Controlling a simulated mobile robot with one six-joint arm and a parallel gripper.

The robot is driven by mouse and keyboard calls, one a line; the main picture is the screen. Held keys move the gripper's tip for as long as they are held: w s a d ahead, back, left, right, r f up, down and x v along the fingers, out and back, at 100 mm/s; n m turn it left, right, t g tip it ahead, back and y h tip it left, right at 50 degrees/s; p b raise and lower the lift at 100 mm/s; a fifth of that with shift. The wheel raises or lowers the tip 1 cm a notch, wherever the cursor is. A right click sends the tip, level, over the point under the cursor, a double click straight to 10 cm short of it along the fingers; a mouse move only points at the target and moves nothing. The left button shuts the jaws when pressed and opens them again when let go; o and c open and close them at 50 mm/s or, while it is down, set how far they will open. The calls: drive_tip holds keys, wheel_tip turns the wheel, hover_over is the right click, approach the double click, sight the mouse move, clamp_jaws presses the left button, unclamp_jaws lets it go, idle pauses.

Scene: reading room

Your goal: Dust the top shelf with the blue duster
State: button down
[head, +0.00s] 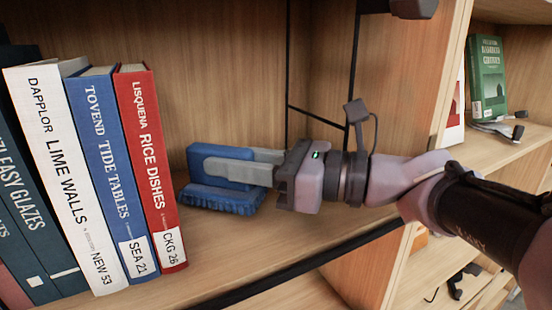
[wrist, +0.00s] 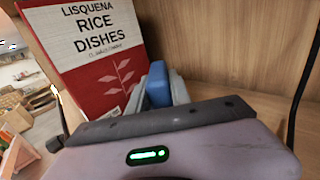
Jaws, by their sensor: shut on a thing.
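The blue duster (head: 222,198) has a blue block on top and a bristly blue underside. My gripper (head: 240,167) is shut on its upper block, with the grey fingers along its sides. In the head view the bristles are at the surface of the wooden shelf (head: 300,225); I cannot tell how firmly they touch. The duster is just right of the red book. In the wrist view the block of the duster (wrist: 158,84) shows between the fingers, and its bristles are hidden.
Several upright books stand at the left, with the red "Rice Dishes" book (head: 150,170) nearest the duster. A wooden divider (head: 415,90) stands at the right, with a green book (head: 487,75) beyond it. A black strip (head: 310,262) runs along the shelf's front edge.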

sight(245, 201)
drive_tip(key=shift+f, duration=0.35)
drive_tip(key=shift+s+d+b, duration=0.2)
drive_tip(key=shift+b, duration=0.15)
drive_tip(key=shift+s+d+r+b, duration=0.1)
drive_tip(key=shift+s+d, duration=0.2)
drive_tip(key=shift+s, duration=0.2)
drive_tip(key=shift+s+d+f+b, duration=0.15)
drive_tip(key=shift+s+d, duration=0.15)
drive_tip(key=shift+s, duration=0.25)
drive_tip(key=shift+s+d+r+b, duration=0.15)
drive_tip(key=shift+s+d, duration=0.15)
drive_tip(key=shift+s, duration=0.2)
drive_tip(key=shift+w, duration=0.1)
drive_tip(key=shift+s+d, duration=0.15)
drive_tip(key=shift+s, duration=0.1)
drive_tip(key=shift+s+d+b, duration=0.35)
drive_tip(key=shift+s+d, duration=0.1)
drive_tip(key=shift+s, duration=0.35)
drive_tip(key=shift+s+d+b, duration=0.3)
drive_tip(key=shift+s+d, duration=0.1)
drive_tip(key=shift+s, duration=0.35)
